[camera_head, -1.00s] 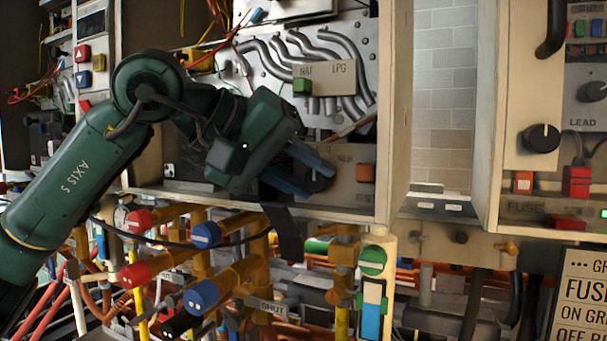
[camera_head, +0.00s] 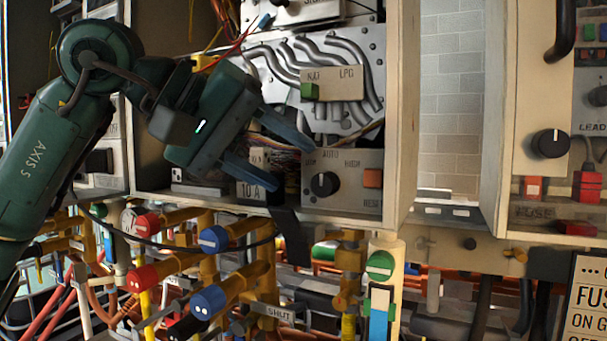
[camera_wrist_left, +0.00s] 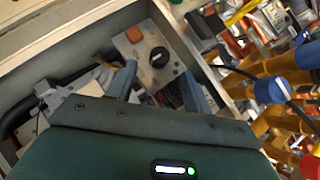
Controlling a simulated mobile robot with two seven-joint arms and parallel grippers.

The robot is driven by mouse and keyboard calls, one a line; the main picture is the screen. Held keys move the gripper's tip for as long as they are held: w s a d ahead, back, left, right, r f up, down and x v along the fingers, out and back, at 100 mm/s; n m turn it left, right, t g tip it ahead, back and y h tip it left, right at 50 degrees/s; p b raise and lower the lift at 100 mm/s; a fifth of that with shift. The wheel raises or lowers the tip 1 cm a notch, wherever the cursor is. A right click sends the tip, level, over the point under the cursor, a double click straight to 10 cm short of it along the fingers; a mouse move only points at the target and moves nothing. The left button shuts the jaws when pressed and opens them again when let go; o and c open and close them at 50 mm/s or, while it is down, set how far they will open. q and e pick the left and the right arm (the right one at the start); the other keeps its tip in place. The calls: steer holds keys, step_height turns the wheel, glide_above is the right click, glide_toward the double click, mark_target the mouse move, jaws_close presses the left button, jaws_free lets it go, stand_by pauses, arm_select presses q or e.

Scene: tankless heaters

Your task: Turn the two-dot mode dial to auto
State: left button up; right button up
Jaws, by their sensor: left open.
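A black round mode dial (camera_head: 324,184) sits on a beige panel (camera_head: 345,195) low in the middle cabinet. The panel has AUTO printed above the dial and HIGH to the right. A light mark shows on the dial, too small to read its exact setting. Two dots on the panel cannot be made out. My left gripper (camera_head: 292,168) is open, its blue fingers apart and pointing toward the panel, just left of the dial. In the left wrist view the dial (camera_wrist_left: 160,57) shows beyond and between the open fingers (camera_wrist_left: 163,86). Nothing is between them. My right gripper is not in view.
An orange button (camera_head: 372,178) is right of the dial. The cabinet's right wall (camera_head: 401,110) and bottom edge bound the space. Red and blue valve handles (camera_head: 214,238) stick out below. Another dial (camera_head: 550,143) is at far right.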

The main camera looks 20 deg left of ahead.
arm_select(q)
steer(key=v, duration=0.7)
steer(key=shift+s+a+r, duration=0.15)
steer(key=shift+s+a, duration=0.05)
steer(key=shift+a, duration=0.05)
